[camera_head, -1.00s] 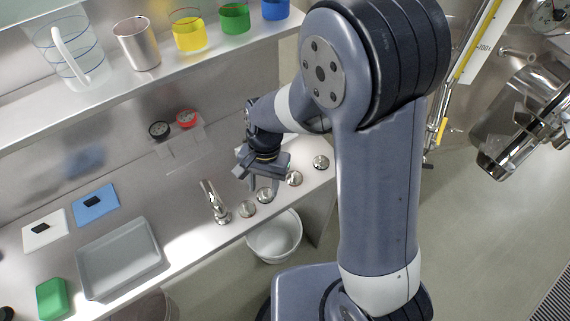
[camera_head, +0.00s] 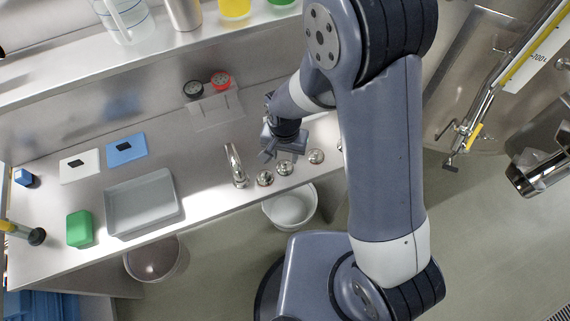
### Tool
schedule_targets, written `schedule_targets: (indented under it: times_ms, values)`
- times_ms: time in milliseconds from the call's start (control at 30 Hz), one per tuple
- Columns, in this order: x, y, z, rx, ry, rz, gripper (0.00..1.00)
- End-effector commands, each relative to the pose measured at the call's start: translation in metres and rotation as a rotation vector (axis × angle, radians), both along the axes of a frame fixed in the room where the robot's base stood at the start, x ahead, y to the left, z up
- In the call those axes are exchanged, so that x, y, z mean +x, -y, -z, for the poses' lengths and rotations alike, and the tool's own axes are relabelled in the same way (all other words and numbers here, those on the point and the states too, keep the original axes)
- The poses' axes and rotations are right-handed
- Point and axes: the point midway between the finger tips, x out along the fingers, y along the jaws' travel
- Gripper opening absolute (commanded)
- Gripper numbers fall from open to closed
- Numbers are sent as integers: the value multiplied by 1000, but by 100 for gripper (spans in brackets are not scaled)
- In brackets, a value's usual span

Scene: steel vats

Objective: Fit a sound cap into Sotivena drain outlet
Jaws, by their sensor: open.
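Several small round metal caps stand in a row along the front of the steel bench: a left one (camera_head: 264,178), a middle one (camera_head: 285,168) and a right one (camera_head: 316,156). A further one at the right is mostly hidden by my arm. At this size I cannot tell which caps are sound. My gripper (camera_head: 280,157) is open and empty, just behind and above the left and middle caps, apparently touching neither. A steel pipe end (camera_head: 524,178) shows on the vat equipment at the right. No name is readable, so I cannot tell whether it is the Sotivena outlet.
A grey tray (camera_head: 143,231), a green box (camera_head: 80,228), and white (camera_head: 80,166) and blue (camera_head: 125,150) pads lie further left. A white bucket (camera_head: 290,207) is below the bench edge. A shelf (camera_head: 100,62) overhangs behind.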

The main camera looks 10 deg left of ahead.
Motion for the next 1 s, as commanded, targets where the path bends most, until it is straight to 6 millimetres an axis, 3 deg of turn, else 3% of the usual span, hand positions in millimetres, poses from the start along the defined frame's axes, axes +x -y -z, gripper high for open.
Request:
schedule_targets:
  times_ms: [300, 600, 1000]
  values:
    - [-4, 1, 32, -2, -2, 0, 41]
    - [-3, 1, 35, 0, 0, 0, 41]
    - [-3, 1, 35, 0, 0, 1, 9]
